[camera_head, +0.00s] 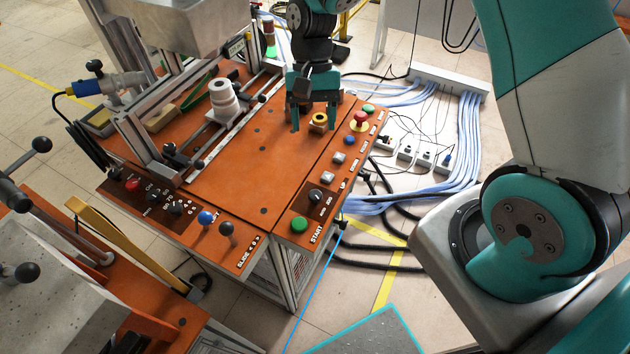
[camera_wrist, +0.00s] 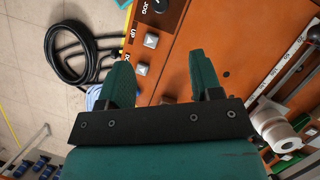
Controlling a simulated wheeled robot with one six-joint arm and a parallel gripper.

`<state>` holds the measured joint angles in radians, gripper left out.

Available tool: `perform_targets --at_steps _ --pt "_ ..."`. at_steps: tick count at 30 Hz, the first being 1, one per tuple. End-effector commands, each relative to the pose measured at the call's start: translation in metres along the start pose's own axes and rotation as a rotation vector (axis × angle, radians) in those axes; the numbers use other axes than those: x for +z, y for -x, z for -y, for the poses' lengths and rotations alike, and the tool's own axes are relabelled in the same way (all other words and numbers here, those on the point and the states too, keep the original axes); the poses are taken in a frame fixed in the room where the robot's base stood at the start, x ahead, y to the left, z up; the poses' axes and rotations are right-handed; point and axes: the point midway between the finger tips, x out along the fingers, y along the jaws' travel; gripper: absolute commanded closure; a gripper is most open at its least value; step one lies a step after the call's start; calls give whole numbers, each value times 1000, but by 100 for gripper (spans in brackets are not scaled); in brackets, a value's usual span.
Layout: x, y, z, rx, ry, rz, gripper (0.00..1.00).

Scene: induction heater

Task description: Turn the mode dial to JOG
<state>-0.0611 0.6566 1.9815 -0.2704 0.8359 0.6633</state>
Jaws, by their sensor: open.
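The mode dial (camera_head: 316,195) is a black round knob on the orange control strip, between the green START button and the grey buttons. Printed labels beside it are too small to read in the head view. In the wrist view the dial (camera_wrist: 160,5) is cut off at the top edge, with the word JOG next to it. Which way its pointer faces cannot be told. My gripper (camera_head: 314,122) is open and empty, fingers down over the far part of the panel, well beyond the dial. In the wrist view the gripper (camera_wrist: 160,68) has its fingers spread.
Grey arrow buttons (camera_wrist: 151,40) lie between the gripper and the dial. A green START button (camera_head: 299,224) is on the near side of the dial. The orange plate's middle (camera_head: 255,165) is clear.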

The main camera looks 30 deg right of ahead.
Motion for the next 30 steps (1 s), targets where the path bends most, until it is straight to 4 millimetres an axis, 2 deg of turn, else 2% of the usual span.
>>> perform_targets --at_steps 18,24,30 --pt "3 -131 -1 4 6 5 41" --pt "2 -154 0 1 6 2 41" --pt "1 -161 0 0 6 -1 41"
